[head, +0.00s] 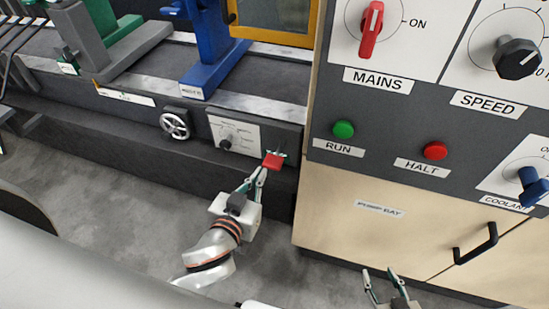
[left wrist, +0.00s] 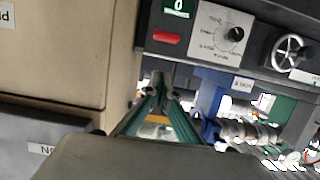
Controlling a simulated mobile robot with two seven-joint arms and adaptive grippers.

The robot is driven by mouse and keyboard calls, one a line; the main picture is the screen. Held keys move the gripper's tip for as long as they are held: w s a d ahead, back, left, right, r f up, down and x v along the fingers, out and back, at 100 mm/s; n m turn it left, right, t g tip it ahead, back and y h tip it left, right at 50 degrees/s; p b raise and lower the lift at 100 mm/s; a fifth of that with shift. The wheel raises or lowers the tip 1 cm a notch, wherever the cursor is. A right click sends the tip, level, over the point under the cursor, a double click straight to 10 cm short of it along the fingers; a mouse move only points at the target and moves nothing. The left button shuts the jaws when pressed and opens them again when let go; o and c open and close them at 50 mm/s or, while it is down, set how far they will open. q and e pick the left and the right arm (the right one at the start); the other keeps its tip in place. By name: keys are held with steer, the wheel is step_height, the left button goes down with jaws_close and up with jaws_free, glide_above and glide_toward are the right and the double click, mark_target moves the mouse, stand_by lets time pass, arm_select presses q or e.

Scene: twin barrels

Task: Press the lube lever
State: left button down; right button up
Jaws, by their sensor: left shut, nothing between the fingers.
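The lube lever appears to be the small red block-shaped handle (head: 272,161) on the lathe's dark front, beside the wooden cabinet; its label is not legible. It also shows in the left wrist view (left wrist: 166,37), beside a green plate. My left gripper (head: 262,174) is shut and empty, its tips just below the red handle in the head view. In the left wrist view, its fingertips (left wrist: 163,84) show a gap from the handle; contact cannot be told. My right gripper (head: 380,272) is open and empty, low in front of the cabinet.
A dial panel (head: 235,134) and a handwheel (head: 175,124) sit left of the red handle. The control cabinet (head: 350,180) stands close on the right, with MAINS, SPEED, RUN, HALT and COOLANT controls and a black door handle (head: 475,244). Floor (head: 130,200) is clear at left.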

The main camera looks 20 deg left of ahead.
arm_select(q)
steer(key=shift+w+r, duration=0.1)
steer(key=shift+r, duration=0.35)
glide_above(271, 166)
step_height(271, 166, down, 2)
steer(key=shift+f+p, duration=0.15)
steer(key=shift+p, duration=0.2)
step_height(271, 166, down, 3)
steer(key=shift+w+r+b, duration=0.1)
steer(key=shift+r+b, duration=0.05)
steer(key=shift+b, duration=0.2)
steer(key=shift+f, duration=0.8)
